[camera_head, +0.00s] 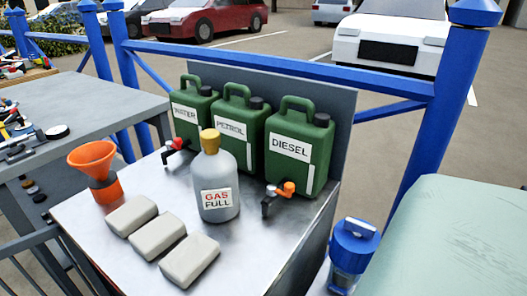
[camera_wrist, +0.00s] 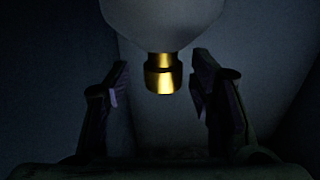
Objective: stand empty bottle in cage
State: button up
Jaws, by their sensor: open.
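In the wrist view my gripper (camera_wrist: 160,76) is open, with one finger on each side of a brass valve (camera_wrist: 163,80). The valve is on the rounded end of a pale bottle (camera_wrist: 162,18), which runs out of the top of the picture. A gap shows between each finger and the valve. No label shows on this bottle, so I cannot tell if it is the empty one. In the head view a grey bottle labelled GAS FULL (camera_head: 216,178), with a yellow top, stands upright on a metal bench. My gripper is outside the head view. I cannot make out a cage.
Dark walls (camera_wrist: 50,70) surround the bottle in the wrist view. The bench (camera_head: 120,235) bears green cans (camera_head: 297,150), an orange funnel (camera_head: 93,165) and pale blocks (camera_head: 188,262). Blue railings (camera_head: 270,57) run behind. A blue-topped container (camera_head: 352,247) stands at the right.

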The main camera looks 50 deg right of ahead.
jog(key=a, duration=0.9)
jog(key=shift+s+a+b, duration=0.3)
jog(key=shift+s, duration=0.15)
